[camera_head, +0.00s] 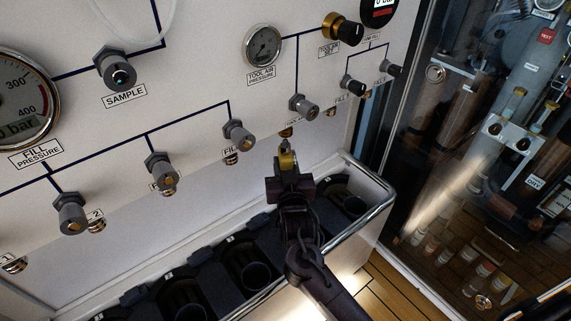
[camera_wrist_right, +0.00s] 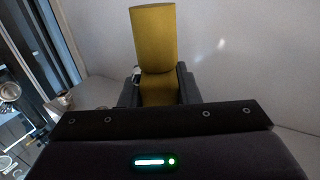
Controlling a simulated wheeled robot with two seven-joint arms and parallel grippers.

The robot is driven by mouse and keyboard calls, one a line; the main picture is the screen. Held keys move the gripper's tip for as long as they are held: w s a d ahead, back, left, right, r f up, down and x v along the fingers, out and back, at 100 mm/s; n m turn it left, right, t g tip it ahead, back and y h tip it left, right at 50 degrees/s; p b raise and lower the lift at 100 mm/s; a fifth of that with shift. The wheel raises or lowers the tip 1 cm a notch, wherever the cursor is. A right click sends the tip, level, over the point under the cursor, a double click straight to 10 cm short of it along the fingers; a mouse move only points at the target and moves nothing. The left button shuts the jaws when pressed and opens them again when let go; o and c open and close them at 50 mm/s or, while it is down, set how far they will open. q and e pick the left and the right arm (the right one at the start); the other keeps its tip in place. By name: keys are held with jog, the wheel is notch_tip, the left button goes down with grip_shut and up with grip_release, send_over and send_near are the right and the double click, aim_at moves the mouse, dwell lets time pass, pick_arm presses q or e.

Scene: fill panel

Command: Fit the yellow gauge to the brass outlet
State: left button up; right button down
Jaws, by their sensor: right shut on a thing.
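My right gripper (camera_head: 289,178) is shut on the yellow gauge (camera_head: 287,158) in front of the lower panel. In the right wrist view the gauge (camera_wrist_right: 154,40) is a plain yellow cylinder standing up from between the two fingers (camera_wrist_right: 158,90). Its dial face does not show. Several small brass-coloured outlets line the panel's lower edge. One outlet (camera_head: 287,132) is just above the gauge in the head view, under the tool air valve; I cannot tell the gap between them. Another outlet (camera_head: 232,158) is to its left. My left gripper is out of view.
The white panel (camera_head: 205,65) carries valves, a fill pressure gauge (camera_head: 18,95) and a tool air gauge (camera_head: 262,45). Below it is a trough with dark round holders and a metal rail (camera_head: 372,205). A glass-fronted cabinet (camera_head: 470,150) stands at right.

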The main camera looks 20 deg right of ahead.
aim_at(287, 164)
jog(key=shift+p, duration=0.5)
dwell(0.8)
jog(key=shift+r+p, duration=1.75)
jog(key=c, duration=1)
grip_release()
jog(key=shift+f, duration=0.1)
jog(key=s, duration=0.2)
jog(key=s+a, duration=0.1)
jog(key=s, duration=0.4)
jog(key=shift+s+a+b, duration=0.2)
jog(key=shift+s+b, duration=0.2)
